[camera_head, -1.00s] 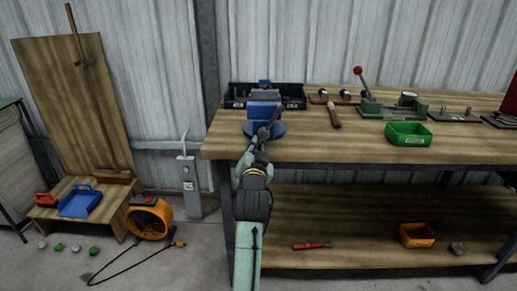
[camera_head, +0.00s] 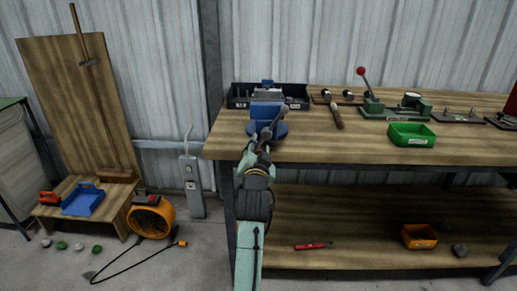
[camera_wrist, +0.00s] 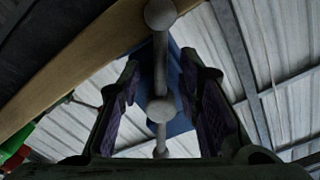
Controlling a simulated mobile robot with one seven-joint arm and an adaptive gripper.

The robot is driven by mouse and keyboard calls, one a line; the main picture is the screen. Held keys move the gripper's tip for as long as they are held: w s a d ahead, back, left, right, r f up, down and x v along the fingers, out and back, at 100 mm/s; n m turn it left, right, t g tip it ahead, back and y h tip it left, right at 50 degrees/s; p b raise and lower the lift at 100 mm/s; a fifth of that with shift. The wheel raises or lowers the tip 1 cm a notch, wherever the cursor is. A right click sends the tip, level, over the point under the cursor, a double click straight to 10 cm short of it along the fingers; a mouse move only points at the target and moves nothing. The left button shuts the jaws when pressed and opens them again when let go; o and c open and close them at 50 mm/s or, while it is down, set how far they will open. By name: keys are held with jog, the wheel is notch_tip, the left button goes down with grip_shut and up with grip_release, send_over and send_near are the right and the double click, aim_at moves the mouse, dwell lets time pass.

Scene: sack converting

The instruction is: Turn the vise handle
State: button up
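The blue vise (camera_head: 266,110) stands on the left end of the workbench, and its body shows blue behind the fingers in the wrist view (camera_wrist: 178,126). Its grey handle (camera_wrist: 161,62), a bar with a ball end, runs between my fingers in the wrist view. My gripper (camera_head: 267,137) is just in front of the vise, partly covering it in the head view. In the wrist view my gripper (camera_wrist: 160,75) is open, with a finger on each side of the handle and visible gaps. Whether any part touches the handle is unclear.
A black bin (camera_head: 239,97) sits behind the vise. A hammer (camera_head: 337,117), a green lever press (camera_head: 372,107) and a green tray (camera_head: 412,141) lie to the right on the workbench (camera_head: 330,150). An orange blower (camera_head: 152,218) stands on the floor at left.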

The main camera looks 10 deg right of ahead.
jog(key=v, duration=1.2)
jog(key=shift+r, duration=0.1)
